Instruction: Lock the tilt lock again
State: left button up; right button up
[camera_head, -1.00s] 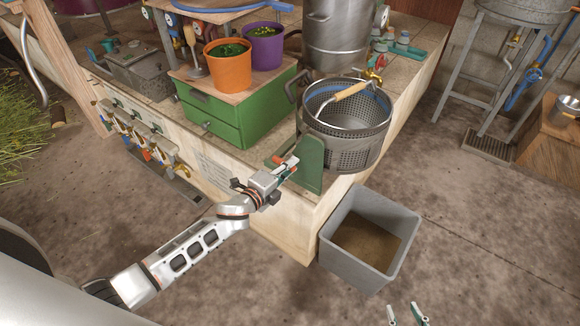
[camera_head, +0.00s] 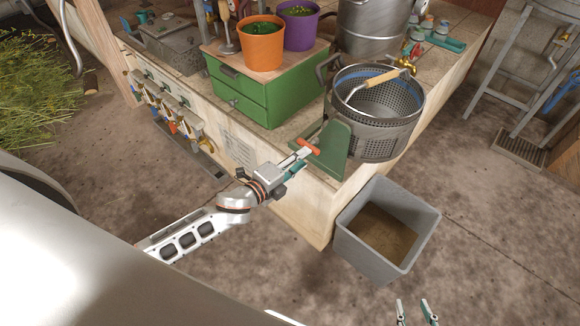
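The perforated metal basket (camera_head: 366,133) with a wooden-handled bail sits upright at the table corner, beside a green bracket (camera_head: 334,152). A small red-orange lever (camera_head: 309,147), apparently the tilt lock, is at the bracket's near left side. My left gripper (camera_head: 301,160) is right at this lever, its fingertips touching or nearly touching it. Whether the fingers close on the lever is too small to tell. The lever's mount is partly hidden by the fingers. My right gripper (camera_head: 416,313) shows only its two fingertips at the bottom edge, apart and empty, over the floor.
A grey bin (camera_head: 352,245) with brown contents stands on the floor below the basket. A green drawer box (camera_head: 268,98) carries orange (camera_head: 261,52) and purple (camera_head: 299,31) pots. A row of valves (camera_head: 170,115) lines the table's front. Floor right of the bin is clear.

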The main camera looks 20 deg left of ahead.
pick_arm(q)
jog(key=v, duration=0.5)
jog(key=shift+s+r, duration=0.1)
jog(key=shift+s, duration=0.1)
dwell(0.3)
